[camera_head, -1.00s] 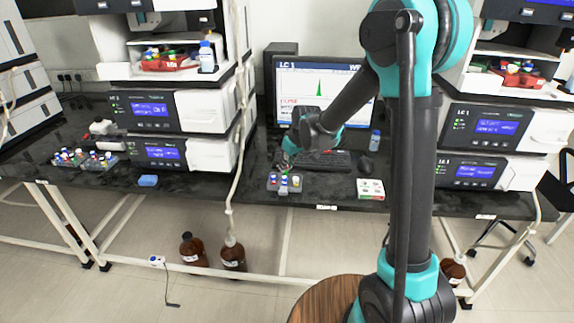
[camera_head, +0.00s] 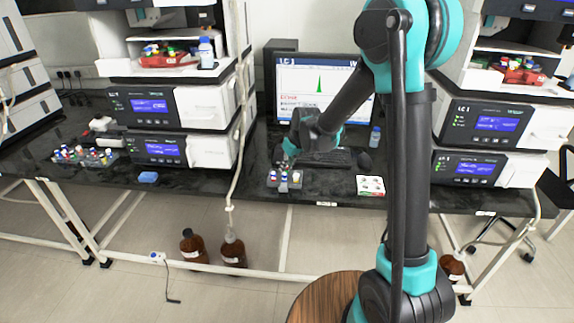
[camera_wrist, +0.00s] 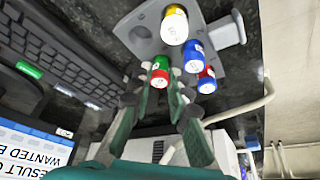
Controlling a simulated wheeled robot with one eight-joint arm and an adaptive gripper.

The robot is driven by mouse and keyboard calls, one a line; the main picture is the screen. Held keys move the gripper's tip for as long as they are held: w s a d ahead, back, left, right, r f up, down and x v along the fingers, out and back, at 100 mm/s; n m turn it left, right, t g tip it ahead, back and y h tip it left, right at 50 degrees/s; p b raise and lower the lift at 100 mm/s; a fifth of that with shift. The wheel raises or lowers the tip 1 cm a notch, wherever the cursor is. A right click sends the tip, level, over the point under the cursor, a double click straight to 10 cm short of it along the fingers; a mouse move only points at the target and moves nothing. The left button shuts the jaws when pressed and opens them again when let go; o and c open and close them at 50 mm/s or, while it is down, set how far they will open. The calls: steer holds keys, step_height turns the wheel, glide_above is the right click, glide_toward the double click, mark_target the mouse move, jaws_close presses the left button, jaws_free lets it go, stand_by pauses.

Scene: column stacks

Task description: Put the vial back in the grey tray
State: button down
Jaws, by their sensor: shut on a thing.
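The small grey tray (camera_head: 272,184) stands near the front edge of the black bench, below the monitor. In the wrist view the tray (camera_wrist: 146,42) holds vials with yellow (camera_wrist: 174,26), blue (camera_wrist: 195,58) and red (camera_wrist: 207,80) colours. My gripper (camera_head: 287,166) is at the tray's back side in the head view. In the wrist view my gripper (camera_wrist: 161,82) is shut on a vial with green and red colours (camera_wrist: 160,66), beside the tray's other vials. I cannot tell whether this vial's bottom is inside a tray hole or above it.
A keyboard (camera_head: 325,159) and the monitor (camera_head: 320,88) are behind the tray. A white box (camera_head: 370,184) lies to its right, and a blue-capped bottle (camera_head: 375,137) stands farther back. A pale hose (camera_head: 237,170) hangs left of the tray.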

stand_by(0.4)
steer(key=c, duration=1.4)
jaws_free()
steer(key=shift+o, duration=0.2)
steer(key=v, duration=1.2)
steer(key=s+d+f+m+h, duration=0.1)
steer(key=s+d+f+m, duration=0.2)
steer(key=s+d, duration=0.4)
steer(key=s+d+f+m+h, duration=0.1)
steer(key=s+d+f, duration=0.3)
steer(key=s+d, duration=0.4)
steer(key=s+d+f+m+t+h, duration=0.1)
steer(key=s+d+f+m, duration=0.2)
steer(key=s+d, duration=0.4)
steer(key=shift+s+d+f+m, duration=0.25)
steer(key=shift+s+f+m, duration=0.05)
steer(key=shift+s+m, duration=0.55)
